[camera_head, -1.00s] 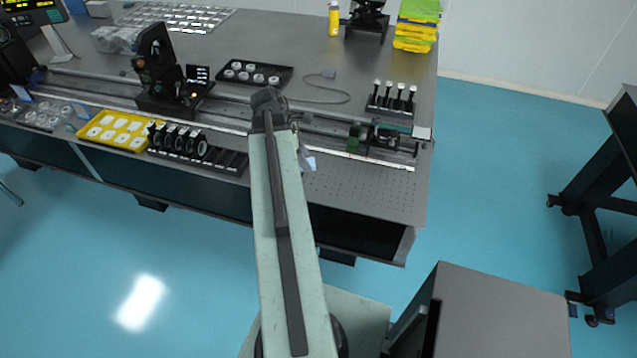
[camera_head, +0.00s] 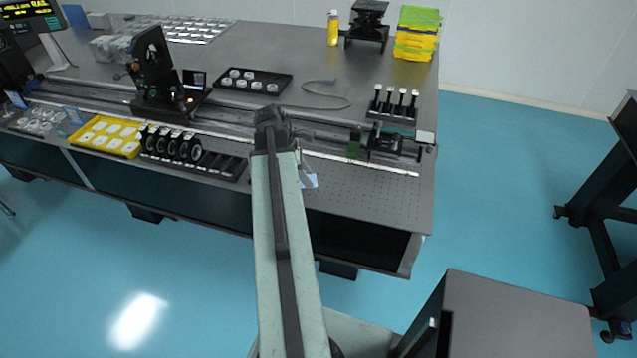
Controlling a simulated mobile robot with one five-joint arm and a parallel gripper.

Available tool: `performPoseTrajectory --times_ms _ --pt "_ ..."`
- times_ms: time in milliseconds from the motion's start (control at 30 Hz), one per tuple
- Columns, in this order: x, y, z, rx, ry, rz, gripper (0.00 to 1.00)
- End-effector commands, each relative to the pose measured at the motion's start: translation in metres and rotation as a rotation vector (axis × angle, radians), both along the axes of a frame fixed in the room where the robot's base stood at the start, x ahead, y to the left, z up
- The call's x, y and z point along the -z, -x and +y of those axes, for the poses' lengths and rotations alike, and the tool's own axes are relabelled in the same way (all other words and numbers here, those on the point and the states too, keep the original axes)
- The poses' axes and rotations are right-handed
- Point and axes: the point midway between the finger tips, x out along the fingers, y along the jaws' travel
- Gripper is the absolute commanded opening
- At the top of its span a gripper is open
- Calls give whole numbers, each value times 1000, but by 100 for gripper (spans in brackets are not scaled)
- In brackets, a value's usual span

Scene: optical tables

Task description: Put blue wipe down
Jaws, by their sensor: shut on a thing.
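My gripper (camera_head: 272,117) is at the far end of my arm, over the front part of the optical table (camera_head: 385,205). Its fingers are mostly hidden behind the arm's end. A small pale blue wipe (camera_head: 308,180) shows just right of my arm, below the gripper, near the table's front edge. The arm covers the rest of the wipe, and I cannot tell whether it touches the table.
A long rail (camera_head: 345,165) crosses the table. A black holder of round optics (camera_head: 185,148) and a yellow tray (camera_head: 106,136) are left of my arm. A black tray (camera_head: 250,81) and posts (camera_head: 395,103) stand behind. Perforated surface at the front right is clear.

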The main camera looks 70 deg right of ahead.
Motion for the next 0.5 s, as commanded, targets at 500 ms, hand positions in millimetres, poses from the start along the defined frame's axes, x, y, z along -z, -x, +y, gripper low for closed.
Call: performPoseTrajectory --times_ms 500 --pt "29 28 -26 0 0 0 6"
